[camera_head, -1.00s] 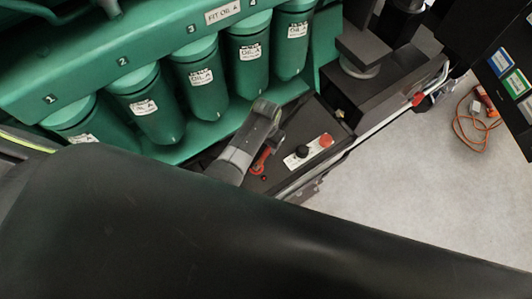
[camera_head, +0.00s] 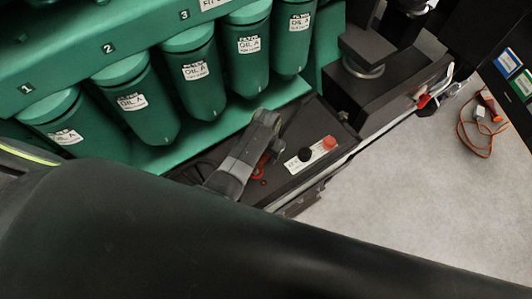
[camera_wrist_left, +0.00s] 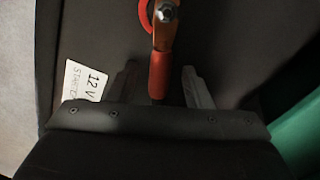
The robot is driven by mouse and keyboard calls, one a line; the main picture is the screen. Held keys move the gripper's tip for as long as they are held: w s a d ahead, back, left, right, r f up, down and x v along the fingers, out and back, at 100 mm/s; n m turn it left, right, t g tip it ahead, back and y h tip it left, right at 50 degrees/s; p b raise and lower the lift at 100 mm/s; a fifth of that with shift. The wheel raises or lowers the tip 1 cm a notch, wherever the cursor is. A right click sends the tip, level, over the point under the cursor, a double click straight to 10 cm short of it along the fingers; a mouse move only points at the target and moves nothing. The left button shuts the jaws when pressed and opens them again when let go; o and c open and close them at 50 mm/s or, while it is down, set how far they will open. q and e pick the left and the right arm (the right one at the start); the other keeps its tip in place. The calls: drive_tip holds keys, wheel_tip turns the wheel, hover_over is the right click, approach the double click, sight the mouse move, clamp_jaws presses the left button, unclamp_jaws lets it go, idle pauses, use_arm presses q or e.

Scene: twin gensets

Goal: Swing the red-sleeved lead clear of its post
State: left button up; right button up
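The lead's red sleeve (camera_wrist_left: 160,75) runs down between the fingers of my left gripper (camera_wrist_left: 161,85) in the left wrist view. The fingers are apart, one on each side of the sleeve, with gaps showing. A copper-coloured lug (camera_wrist_left: 165,38) at the sleeve's upper end sits under a bolt-topped post (camera_wrist_left: 167,13), beside a red ring. In the head view my left gripper (camera_head: 267,148) is low over the dark box top (camera_head: 318,118), and partly hides the red lead (camera_head: 259,172). My right gripper is not seen.
Green oil filters (camera_head: 189,82) line the engine behind. An orange cable (camera_head: 480,128) lies on the open floor.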

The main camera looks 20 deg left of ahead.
use_arm(q)
clamp_jaws()
drive_tip(key=a, duration=0.1)
drive_tip(key=w+a+m+p, duration=0.1)
drive_tip(key=a, duration=0.1)
drive_tip(key=w+a+m, duration=0.1)
drive_tip(key=a, duration=0.1)
drive_tip(key=shift+w+a, duration=0.1)
drive_tip(key=shift+a, duration=0.05)
drive_tip(key=shift+w+a+m, duration=0.15)
drive_tip(key=shift+a+m, duration=0.2)
drive_tip(key=shift+m, duration=0.05)
drive_tip(key=shift+o, duration=0.3)
unclamp_jaws()
drive_tip(key=shift+r, duration=0.1)
wheel_tip(320, 180, up, 7)
drive_tip(key=shift+p, duration=0.3)
drive_tip(key=shift+r, duration=0.1)
drive_tip(key=shift+c, duration=0.2)
